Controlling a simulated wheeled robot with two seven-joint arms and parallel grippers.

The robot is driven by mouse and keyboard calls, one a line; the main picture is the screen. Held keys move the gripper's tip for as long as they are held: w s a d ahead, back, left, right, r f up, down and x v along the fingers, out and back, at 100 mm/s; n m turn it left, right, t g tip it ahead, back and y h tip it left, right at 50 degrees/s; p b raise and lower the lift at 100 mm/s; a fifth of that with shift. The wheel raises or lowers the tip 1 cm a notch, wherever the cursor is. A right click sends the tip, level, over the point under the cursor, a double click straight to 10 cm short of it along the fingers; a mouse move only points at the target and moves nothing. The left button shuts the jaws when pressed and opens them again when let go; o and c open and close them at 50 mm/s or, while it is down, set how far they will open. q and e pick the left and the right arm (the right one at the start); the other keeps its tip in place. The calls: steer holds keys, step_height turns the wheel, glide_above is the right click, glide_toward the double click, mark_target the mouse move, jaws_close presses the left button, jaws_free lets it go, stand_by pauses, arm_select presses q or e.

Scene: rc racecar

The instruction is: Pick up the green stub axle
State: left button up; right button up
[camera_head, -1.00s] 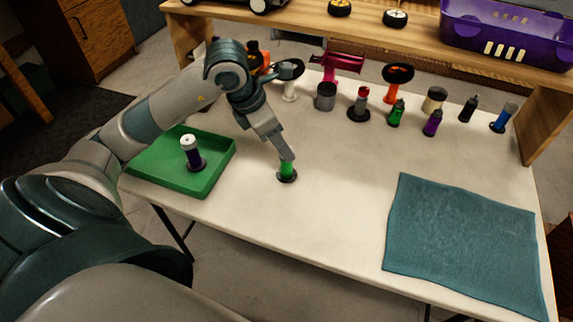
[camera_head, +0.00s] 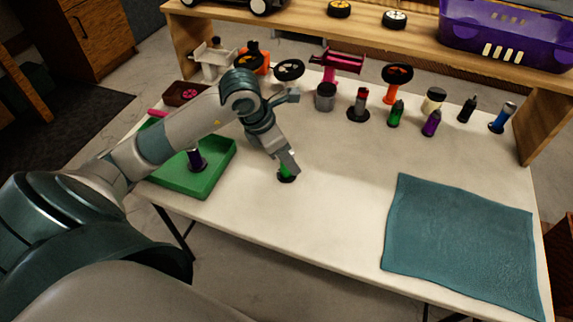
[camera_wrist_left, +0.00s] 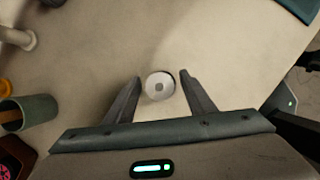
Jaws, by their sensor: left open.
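In the left wrist view a pale round top with a small centre hole, which seems to be the axle (camera_wrist_left: 160,87) from above, sits between the two fingers. A gap shows on each side, so my left gripper (camera_wrist_left: 161,76) is open around it. My right gripper is not in view.
Several coloured parts and bottles line the back. A teal cloth (camera_head: 460,245) lies at the right. The table's middle is clear.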

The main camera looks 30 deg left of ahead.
arm_select(q)
steer(key=shift+f, duration=0.1)
steer(key=shift+c, duration=0.4)
steer(key=c, duration=1)
steer(key=shift+r, duration=0.7)
steer(key=r, duration=0.3)
steer(key=shift+d+b, duration=0.35)
steer(key=shift+d, duration=0.05)
steer(key=shift+s+d+r, duration=0.5)
steer(key=shift+d+r, duration=0.6)
steer(key=shift+d, duration=0.65)
steer(key=shift+s+d+r, duration=0.45)
steer(key=shift+d+r, duration=0.65)
steer(key=shift+d, duration=0.7)
steer(key=shift+s+d+r, duration=0.5)
steer(key=shift+d+r, duration=0.6)
steer(key=shift+d, duration=0.65)
